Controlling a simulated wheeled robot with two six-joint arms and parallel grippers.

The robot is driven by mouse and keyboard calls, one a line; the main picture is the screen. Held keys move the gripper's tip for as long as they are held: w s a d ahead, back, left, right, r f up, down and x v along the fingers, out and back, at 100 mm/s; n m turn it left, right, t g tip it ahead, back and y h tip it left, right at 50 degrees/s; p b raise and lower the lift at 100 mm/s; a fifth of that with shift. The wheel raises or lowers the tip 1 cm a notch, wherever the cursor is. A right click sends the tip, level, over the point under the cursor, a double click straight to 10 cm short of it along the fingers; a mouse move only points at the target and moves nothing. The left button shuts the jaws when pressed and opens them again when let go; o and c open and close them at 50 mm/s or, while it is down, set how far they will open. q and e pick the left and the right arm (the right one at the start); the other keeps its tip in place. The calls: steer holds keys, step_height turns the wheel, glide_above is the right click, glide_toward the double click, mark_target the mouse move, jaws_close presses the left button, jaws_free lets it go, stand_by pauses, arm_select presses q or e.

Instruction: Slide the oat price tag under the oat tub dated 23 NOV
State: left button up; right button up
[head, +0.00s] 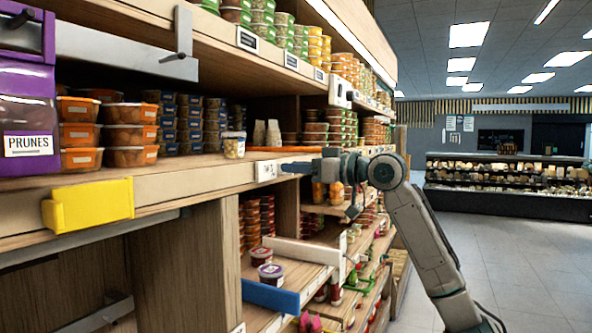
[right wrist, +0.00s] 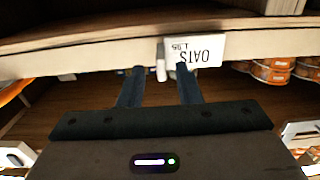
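A white price tag reading "OATS 1.95" (right wrist: 195,50) sits on the shelf's front edge, upside down in the right wrist view. In the head view the tag (head: 266,171) is small and its print is unreadable. My right gripper (head: 284,167) reaches it from the right. In the right wrist view the gripper's fingers (right wrist: 159,70) are apart, and one overlaps the tag's lower corner; contact is unclear. A small pale tub (head: 233,145) stands on the shelf left of the tag. No 23 NOV date is legible. My left gripper is not visible.
Stacked orange-lidded tubs (head: 131,133) and a purple PRUNES bin (head: 27,100) stand to the left. A yellow block (head: 88,204) projects from the shelf edge. Lower shelves hold a blue-fronted divider (head: 270,295) and several tubs. The aisle floor (head: 540,260) at right is clear.

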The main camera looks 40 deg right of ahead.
steer(key=b+v, duration=0.6)
steer(key=v, duration=0.4)
steer(key=shift+s, duration=0.1)
